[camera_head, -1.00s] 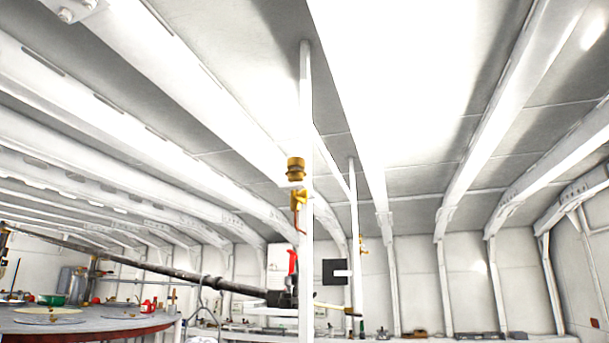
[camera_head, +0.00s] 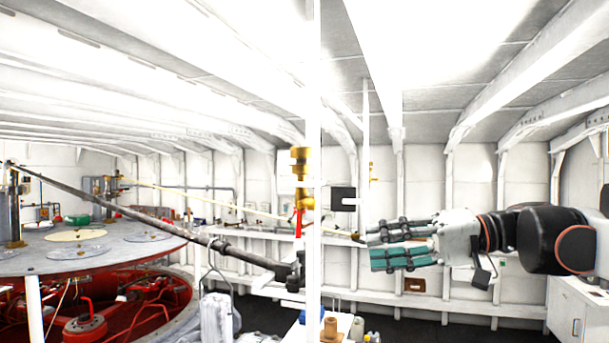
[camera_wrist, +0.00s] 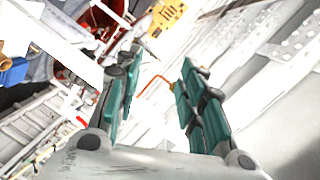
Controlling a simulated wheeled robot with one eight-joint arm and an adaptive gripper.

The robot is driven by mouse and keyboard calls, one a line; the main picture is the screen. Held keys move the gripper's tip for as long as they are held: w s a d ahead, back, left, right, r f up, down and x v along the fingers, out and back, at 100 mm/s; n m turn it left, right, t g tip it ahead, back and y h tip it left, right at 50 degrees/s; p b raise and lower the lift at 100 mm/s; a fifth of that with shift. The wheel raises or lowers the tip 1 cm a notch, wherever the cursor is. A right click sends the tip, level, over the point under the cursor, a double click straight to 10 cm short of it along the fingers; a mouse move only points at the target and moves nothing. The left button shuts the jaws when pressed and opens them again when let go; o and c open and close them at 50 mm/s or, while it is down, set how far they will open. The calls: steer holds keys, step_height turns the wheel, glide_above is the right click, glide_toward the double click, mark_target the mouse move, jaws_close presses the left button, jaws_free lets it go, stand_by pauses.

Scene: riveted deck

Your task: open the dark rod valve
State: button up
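The dark rod (camera_head: 150,219) slopes down from the far left, over the round deck table, to a dark fitting (camera_head: 294,272) beside a white post. A red lever (camera_head: 299,222) stands above that fitting, just below brass parts (camera_head: 302,165). I cannot tell whether the lever belongs to the dark rod's valve. My gripper (camera_head: 368,248) reaches in from the right, right of the post and apart from the fitting. Its grey and teal fingers are spread and empty. They also show apart in the wrist view (camera_wrist: 158,70), where the dark rod is not clearly identifiable.
The white post (camera_head: 314,120) stands between my gripper and the dark fitting. A paler thin rod (camera_head: 240,205) ends near my fingertips. A round grey table (camera_head: 110,245) over red machinery fills the left. A white cabinet (camera_head: 575,310) stands at right.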

steer(key=n+y+p, duration=0.1)
steer(key=y+p, duration=0.1)
glide_toward(311, 205)
steer(key=d, duration=0.4)
steer(key=w+a, duration=0.1)
steer(key=a, duration=0.3)
steer(key=w+a+p, duration=0.1)
steer(key=a, duration=0.4)
steer(key=w+a+p, duration=0.1)
steer(key=a, duration=0.3)
steer(key=shift+a, duration=0.4)
jaws_close()
